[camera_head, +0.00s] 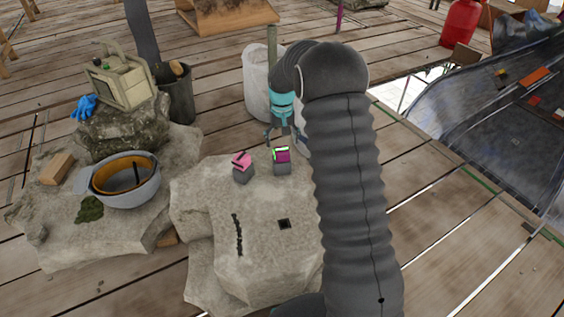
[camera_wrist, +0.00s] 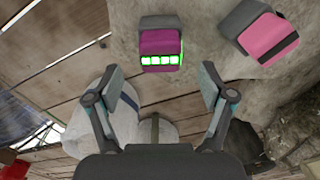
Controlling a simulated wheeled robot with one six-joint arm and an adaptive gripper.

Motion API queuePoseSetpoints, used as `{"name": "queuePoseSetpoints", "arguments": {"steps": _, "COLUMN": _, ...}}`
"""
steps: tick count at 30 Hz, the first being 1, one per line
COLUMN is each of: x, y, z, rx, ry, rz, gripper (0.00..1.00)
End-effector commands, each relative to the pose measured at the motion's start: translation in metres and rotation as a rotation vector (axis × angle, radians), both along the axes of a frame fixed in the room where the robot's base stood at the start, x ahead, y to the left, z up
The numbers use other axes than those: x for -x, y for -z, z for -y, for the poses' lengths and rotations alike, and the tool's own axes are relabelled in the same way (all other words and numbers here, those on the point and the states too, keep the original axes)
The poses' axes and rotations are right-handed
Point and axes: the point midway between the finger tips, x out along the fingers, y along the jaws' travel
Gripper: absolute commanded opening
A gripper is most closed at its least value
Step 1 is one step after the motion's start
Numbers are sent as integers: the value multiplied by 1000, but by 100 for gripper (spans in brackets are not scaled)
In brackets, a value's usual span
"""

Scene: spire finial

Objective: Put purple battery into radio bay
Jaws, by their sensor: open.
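The purple battery (camera_head: 282,156) stands on the pale stone slab, its lower part grey and a green-lit strip along its top edge. In the wrist view the purple battery (camera_wrist: 161,43) lies ahead of my fingertips, roughly centred between them, with several bright green cells showing. My gripper (camera_head: 277,133) is at the slab's far edge, just behind the battery. In the wrist view my gripper (camera_wrist: 162,82) is open and empty, the fingers apart from the battery. The beige radio (camera_head: 120,80) sits on a dark rock at left; its bay cannot be made out.
A pink battery (camera_head: 242,163) stands left of the purple one; it also shows in the wrist view (camera_wrist: 264,38). A grey pot (camera_head: 146,193), wooden block (camera_head: 57,168) and blue glove (camera_head: 85,107) lie at left. A white sack (camera_head: 257,85) stands behind my gripper.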

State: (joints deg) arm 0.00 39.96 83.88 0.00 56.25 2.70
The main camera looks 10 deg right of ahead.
Motion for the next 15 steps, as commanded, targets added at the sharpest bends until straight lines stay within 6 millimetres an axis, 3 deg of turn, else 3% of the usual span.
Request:
{"name": "queuePoseSetpoints", "arguments": {"steps": 8, "x": 0, "y": 14, "z": 0, "rx": 0, "ry": 0, "rz": 0, "gripper": 81}}
{"name": "queuePoseSetpoints", "arguments": {"steps": 15, "x": -1, "y": 47, "z": 0, "rx": 0, "ry": 0, "rz": -1, "gripper": 81}}
